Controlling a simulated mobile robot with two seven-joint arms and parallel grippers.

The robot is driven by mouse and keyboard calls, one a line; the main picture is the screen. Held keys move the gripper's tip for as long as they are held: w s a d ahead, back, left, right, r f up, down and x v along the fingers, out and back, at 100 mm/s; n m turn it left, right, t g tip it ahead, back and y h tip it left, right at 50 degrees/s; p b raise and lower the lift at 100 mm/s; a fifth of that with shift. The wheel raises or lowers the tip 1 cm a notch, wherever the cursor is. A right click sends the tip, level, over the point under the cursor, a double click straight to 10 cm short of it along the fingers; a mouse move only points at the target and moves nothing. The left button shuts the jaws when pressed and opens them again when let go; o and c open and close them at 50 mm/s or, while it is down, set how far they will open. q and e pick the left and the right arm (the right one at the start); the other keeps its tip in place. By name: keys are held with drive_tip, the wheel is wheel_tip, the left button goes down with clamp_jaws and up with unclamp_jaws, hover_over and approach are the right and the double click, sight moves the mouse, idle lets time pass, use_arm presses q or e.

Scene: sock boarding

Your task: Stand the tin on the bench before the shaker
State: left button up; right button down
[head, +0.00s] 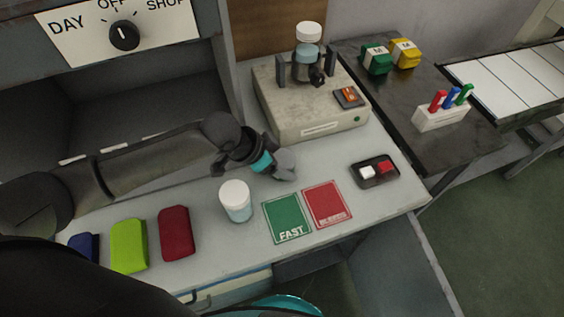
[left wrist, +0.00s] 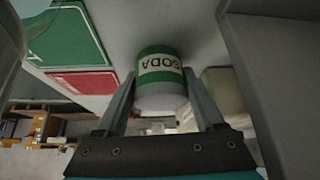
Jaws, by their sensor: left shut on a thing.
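My left gripper (head: 284,164) reaches over the bench (head: 215,262) from the left, in front of the shaker (head: 300,118). In the left wrist view its two fingers (left wrist: 161,76) are shut on a tin (left wrist: 160,62) with a green band and a pale label reading SODA. In the head view the gripper mostly hides the tin, and I cannot tell whether it touches the bench. The shaker is a beige box with a white-lidded jar (head: 307,58) between dark clamps on top and an orange-lit switch. My right gripper is not in view.
A white-lidded jar (head: 236,202) stands just left of a green FAST card (head: 287,217) and a red card (head: 327,204). A dark tray (head: 375,171) with a white and a red piece lies to the right. Blue, lime and dark red (head: 176,233) blocks lie at left.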

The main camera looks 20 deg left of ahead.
use_arm(q)
drive_tip(key=shift+f, duration=0.2)
drive_tip(key=o, duration=1.1)
drive_tip(key=shift+s+a+r, duration=0.1)
drive_tip(key=shift+a+r, duration=0.05)
drive_tip(key=shift+r, duration=0.35)
drive_tip(key=p+v, duration=0.3)
drive_tip(key=v, duration=0.8)
drive_tip(key=shift+s+r, duration=0.1)
drive_tip(key=shift+r, duration=0.1)
